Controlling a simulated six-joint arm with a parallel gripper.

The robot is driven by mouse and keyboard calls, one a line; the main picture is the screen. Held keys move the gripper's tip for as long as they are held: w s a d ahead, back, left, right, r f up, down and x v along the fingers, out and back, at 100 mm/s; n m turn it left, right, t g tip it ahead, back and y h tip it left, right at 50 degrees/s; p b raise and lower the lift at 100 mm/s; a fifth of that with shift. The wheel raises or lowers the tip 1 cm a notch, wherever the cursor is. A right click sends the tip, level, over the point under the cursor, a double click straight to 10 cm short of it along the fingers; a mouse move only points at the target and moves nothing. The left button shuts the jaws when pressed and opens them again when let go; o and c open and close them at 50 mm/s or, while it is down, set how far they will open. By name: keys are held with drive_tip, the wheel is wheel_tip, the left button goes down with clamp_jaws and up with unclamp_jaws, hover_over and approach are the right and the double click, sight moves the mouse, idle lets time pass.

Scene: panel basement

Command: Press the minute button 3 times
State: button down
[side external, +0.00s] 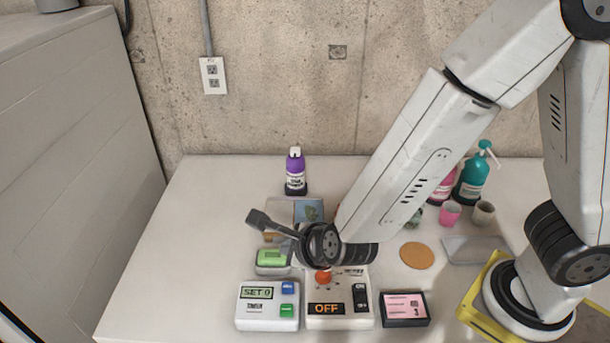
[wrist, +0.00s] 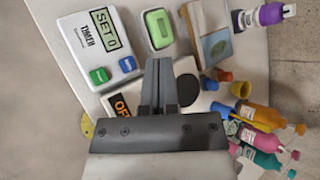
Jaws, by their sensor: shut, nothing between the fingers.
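The white timer (side external: 267,325) lies at the front of the table with its display reading SET 0. It has a blue button (side external: 287,287) and a green button (side external: 286,310); their small labels are hard to read, so I cannot be sure which is the minute button. The wrist view shows the timer (wrist: 85,48) at upper left, with the blue button (wrist: 99,75) and green button (wrist: 127,64) uncovered. My gripper (side external: 256,219) is shut and empty, above the table behind the timer. In the wrist view my gripper (wrist: 158,62) is right of both buttons and not over them.
A white panel (side external: 340,322) reading OFF, with a red knob (side external: 323,277), stands right of the timer. A black box with pink face (side external: 404,308) is further right. A purple bottle (side external: 296,175) stands behind. The table's left side is clear.

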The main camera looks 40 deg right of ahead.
sight(291, 289)
drive_tip(key=shift+f, duration=0.15)
drive_tip(key=shift+f, duration=4.25)
drive_tip(key=shift+f, duration=0.9)
drive_tip(key=shift+r, duration=0.15)
idle(0.5)
drive_tip(key=shift+r, duration=0.75)
drive_tip(key=shift+r, duration=2.5)
